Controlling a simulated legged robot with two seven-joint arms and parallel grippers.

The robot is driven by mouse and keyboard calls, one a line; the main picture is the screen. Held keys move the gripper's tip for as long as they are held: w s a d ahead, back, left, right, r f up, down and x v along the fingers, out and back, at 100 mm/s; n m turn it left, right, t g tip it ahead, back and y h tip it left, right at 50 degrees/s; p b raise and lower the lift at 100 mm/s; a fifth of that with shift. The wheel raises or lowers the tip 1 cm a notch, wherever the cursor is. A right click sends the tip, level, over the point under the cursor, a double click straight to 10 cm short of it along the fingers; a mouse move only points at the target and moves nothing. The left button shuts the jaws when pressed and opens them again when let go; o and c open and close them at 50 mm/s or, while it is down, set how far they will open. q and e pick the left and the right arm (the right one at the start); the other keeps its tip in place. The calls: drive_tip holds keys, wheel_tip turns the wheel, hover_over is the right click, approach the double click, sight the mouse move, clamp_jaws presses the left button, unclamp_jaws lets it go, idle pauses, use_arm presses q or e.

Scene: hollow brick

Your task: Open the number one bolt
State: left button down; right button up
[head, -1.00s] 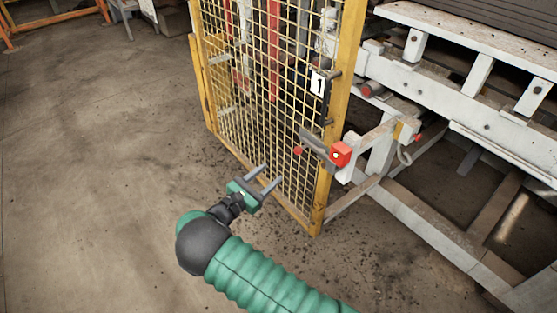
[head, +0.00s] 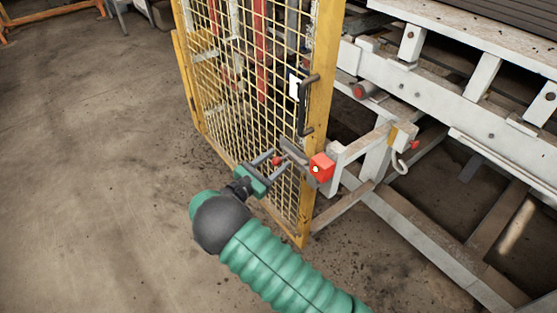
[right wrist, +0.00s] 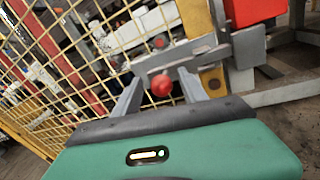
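The bolt (head: 295,154) is a grey bar with a red knob (head: 276,161), on the yellow mesh gate (head: 327,100) near its right post. In the right wrist view the bolt (right wrist: 205,48) runs across above the fingers, with the red knob (right wrist: 162,85) in front. My right gripper (head: 284,159) is at the bolt. Its fingers (right wrist: 160,86) are open, one on each side of the red knob, with gaps visible. A white number sign (head: 294,86) is on the gate above, its digit unreadable now. My left gripper is not in view.
A red box (head: 321,167) sits right of the bolt, on a white bracket. A black handle (head: 307,105) is on the gate post above. A white machine frame (head: 450,85) fills the right. Open concrete floor (head: 90,160) lies to the left.

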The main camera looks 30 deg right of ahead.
drive_tip(key=shift+d+f, duration=0.1)
drive_tip(key=shift+d, duration=0.15)
clamp_jaws()
idle(1.0)
